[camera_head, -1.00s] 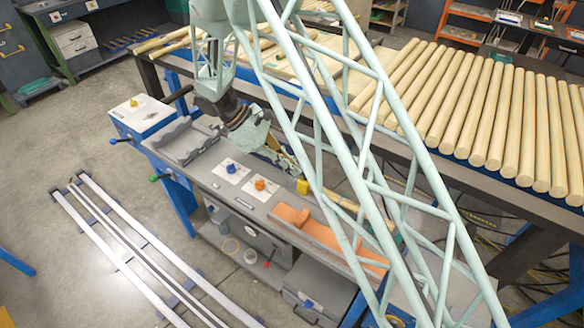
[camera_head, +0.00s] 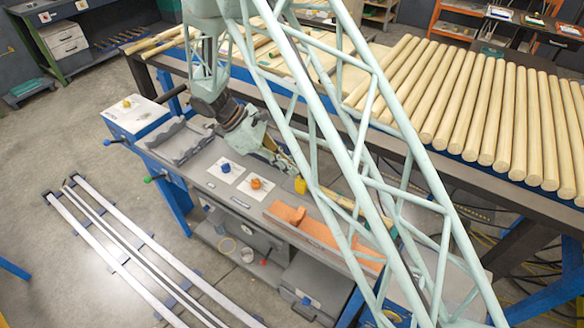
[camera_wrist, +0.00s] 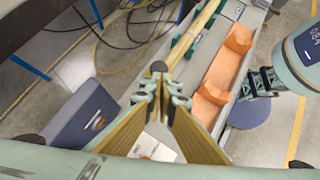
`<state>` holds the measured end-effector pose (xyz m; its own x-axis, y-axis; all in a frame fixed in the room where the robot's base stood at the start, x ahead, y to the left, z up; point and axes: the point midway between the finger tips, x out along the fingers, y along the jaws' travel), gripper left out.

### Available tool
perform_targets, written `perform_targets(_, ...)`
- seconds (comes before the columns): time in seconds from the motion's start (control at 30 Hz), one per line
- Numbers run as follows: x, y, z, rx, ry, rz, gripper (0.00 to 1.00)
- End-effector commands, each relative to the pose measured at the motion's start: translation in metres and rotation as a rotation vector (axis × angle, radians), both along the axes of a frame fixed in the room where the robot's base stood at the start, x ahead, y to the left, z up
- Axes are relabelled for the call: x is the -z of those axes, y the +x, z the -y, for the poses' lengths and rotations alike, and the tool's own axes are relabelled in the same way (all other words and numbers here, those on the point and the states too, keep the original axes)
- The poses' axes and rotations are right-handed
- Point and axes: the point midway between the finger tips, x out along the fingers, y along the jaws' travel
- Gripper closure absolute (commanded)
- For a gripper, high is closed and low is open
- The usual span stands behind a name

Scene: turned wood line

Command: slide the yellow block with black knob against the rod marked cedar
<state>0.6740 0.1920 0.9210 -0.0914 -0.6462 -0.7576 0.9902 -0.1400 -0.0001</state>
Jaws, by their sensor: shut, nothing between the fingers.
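The yellow block (camera_head: 301,185) sits on the long grey bench, at the left end of a thin pale rod (camera_head: 340,200). In the wrist view a round black knob (camera_wrist: 158,67) shows just beyond my fingertips, and the rod (camera_wrist: 196,32) runs away behind it. The block's body there is mostly hidden by the fingers. My gripper (camera_head: 287,165) is shut and empty, low over the bench just left of the block. In the wrist view my gripper (camera_wrist: 161,100) points at the knob; I cannot tell whether it touches. No cedar marking is readable.
An orange cradle (camera_head: 325,233) lies along the bench's front side. White plates with a blue knob (camera_head: 225,168) and an orange knob (camera_head: 256,183) are left of it. A grey notched holder (camera_head: 182,142) is farther left. Large rods (camera_head: 480,110) fill the rear table.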

Motion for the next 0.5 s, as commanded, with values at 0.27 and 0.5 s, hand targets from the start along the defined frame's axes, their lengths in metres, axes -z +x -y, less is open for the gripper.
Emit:
perform_targets(0.27, -0.006, 0.001, -0.019, 0.004, 0.001, 0.001, 1.0)
perform_targets(0.5, -0.031, 0.005, -0.042, 0.004, 0.001, 0.003, 1.0)
